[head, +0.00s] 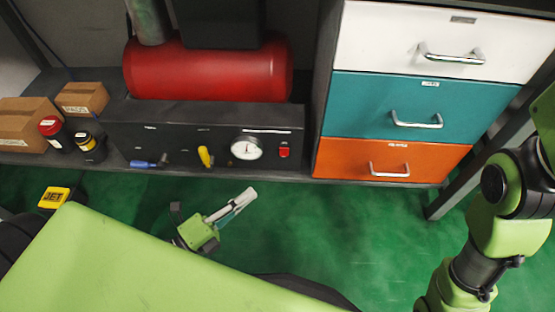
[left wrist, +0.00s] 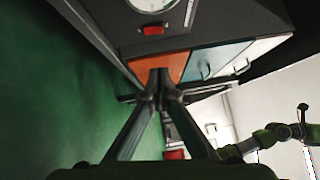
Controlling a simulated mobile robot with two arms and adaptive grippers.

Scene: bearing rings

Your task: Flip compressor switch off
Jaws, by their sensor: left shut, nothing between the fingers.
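The compressor has a red tank (head: 205,72) behind a dark front panel (head: 180,118). A small red switch (head: 284,152) sits at the right of this panel, beside a round white gauge (head: 246,148). The switch also shows near the top of the left wrist view (left wrist: 153,30); its on or off position is too small to tell. My left gripper (head: 246,194) is below and in front of the panel, apart from the switch. In the left wrist view its fingertips (left wrist: 160,82) meet, with nothing between them. My right gripper is not in view.
A yellow handle (head: 205,157) and a blue handle (head: 148,162) stick out of the panel. White, teal and orange drawers (head: 390,158) stand to the right. Boxes (head: 82,98) and two small containers (head: 90,147) are at left. Green floor lies in front.

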